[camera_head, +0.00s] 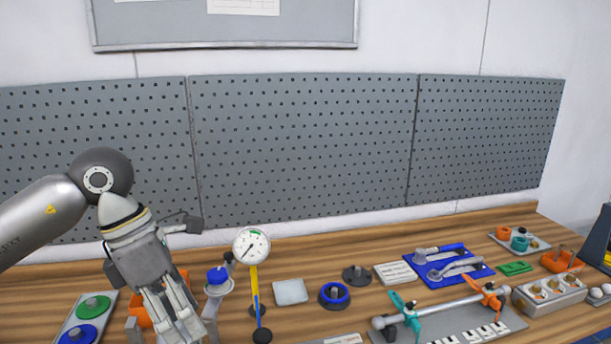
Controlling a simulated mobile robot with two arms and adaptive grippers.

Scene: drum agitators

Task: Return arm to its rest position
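My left arm comes in from the left edge, bends at a dark grey elbow joint, and points down toward the workbench. My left gripper (178,325) hangs over the left part of the bench, in front of an orange object (138,312) that it partly hides. Its fingers point down toward the bottom edge of the view. I cannot tell how far apart the fingertips are, and nothing is clearly seen between them. My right gripper is not in view.
The wooden bench (300,259) is crowded. Right of the gripper stand a blue-capped fitting (218,279) and a dial gauge (251,246). A panel with green and blue discs (62,331) lies left. A blue tool tray (437,274) lies right. A pegboard (300,150) stands behind.

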